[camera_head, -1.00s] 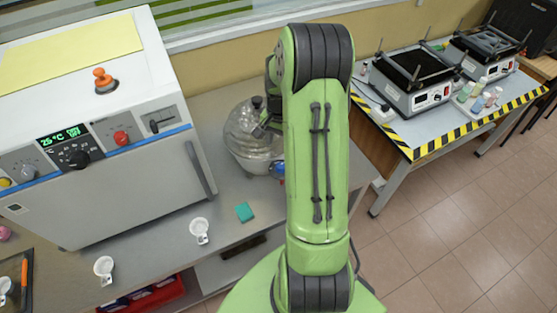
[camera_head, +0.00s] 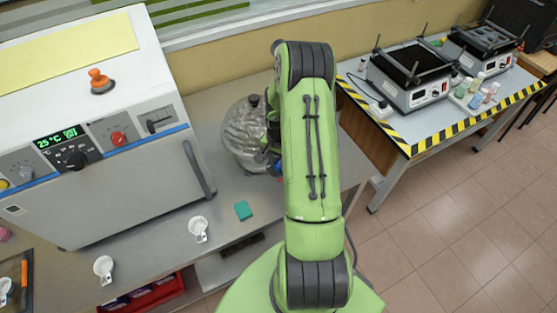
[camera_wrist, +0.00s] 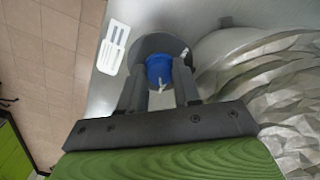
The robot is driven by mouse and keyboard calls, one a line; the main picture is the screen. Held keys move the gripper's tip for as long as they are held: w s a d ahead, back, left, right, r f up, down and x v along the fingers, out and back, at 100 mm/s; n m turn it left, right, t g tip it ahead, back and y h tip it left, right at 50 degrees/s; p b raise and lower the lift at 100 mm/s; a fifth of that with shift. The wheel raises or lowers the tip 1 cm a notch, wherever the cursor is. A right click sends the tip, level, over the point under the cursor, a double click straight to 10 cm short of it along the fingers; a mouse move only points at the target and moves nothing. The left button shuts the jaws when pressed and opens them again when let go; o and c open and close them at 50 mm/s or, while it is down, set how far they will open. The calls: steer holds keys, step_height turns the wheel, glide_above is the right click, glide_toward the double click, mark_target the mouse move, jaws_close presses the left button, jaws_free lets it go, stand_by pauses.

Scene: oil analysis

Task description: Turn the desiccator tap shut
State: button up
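The desiccator (camera_head: 243,138) is a clear, silvery ribbed vessel with a black knob on top, standing on the grey bench left of my arm. Its ribbed side fills the right of the wrist view (camera_wrist: 275,95). The blue tap (camera_wrist: 159,69) with a small pale tip shows near the middle of the wrist view; a bit of blue also shows beside the vessel in the head view (camera_head: 277,167). My gripper (camera_wrist: 159,83) has its two dark fingers apart, one on each side of the tap, with gaps visible. In the head view my arm mostly hides the gripper.
A white oven (camera_head: 110,130) stands left of the desiccator. A teal block (camera_head: 243,210) and small white dishes (camera_head: 198,228) lie at the bench front. A table with yellow-black edging (camera_head: 440,130) holds hotplate devices at right. A white labelled piece (camera_wrist: 113,46) lies near the tap.

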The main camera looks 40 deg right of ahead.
steer(key=c, duration=0.4)
steer(key=shift+n+b, duration=0.3)
steer(key=shift+n, duration=0.1)
steer(key=shift+f+n+b, duration=0.15)
steer(key=shift+n+b, duration=0.65)
steer(key=shift+n, duration=0.1)
steer(key=n+b, duration=0.1)
steer(key=n, duration=0.1)
steer(key=shift+n+b, duration=0.35)
steer(key=shift+n, duration=0.05)
steer(key=n+b, duration=0.1)
steer(key=n, duration=0.2)
steer(key=shift+b, duration=0.35)
steer(key=shift+n+b, duration=0.55)
steer(key=shift+n, duration=1.15)
steer(key=shift+r, duration=0.2)
